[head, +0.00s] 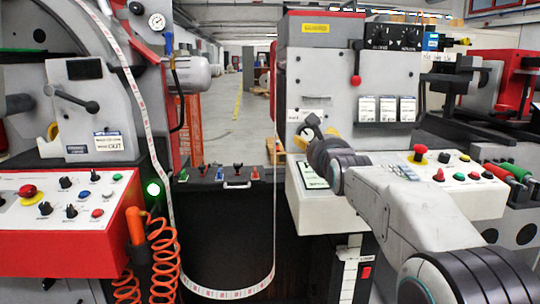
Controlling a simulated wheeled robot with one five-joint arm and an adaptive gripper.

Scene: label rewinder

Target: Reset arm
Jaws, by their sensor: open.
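My arm (405,205) reaches in from the bottom right toward the middle of the picture. My gripper (314,130) is at its far end, in front of the right machine's pale grey front (340,85), above the left end of the white control panel (465,190). It looks open, with nothing seen between its fingers. The fingers are small and partly hidden by the wrist, and I cannot tell whether they touch the machine.
A red-edged control panel (70,255) and a grey lever (75,99) are at the left. A printed label strip (230,293) hangs in a loop before a black cabinet (228,225). Orange coiled hoses (165,265) hang nearby. An open aisle (232,120) lies behind.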

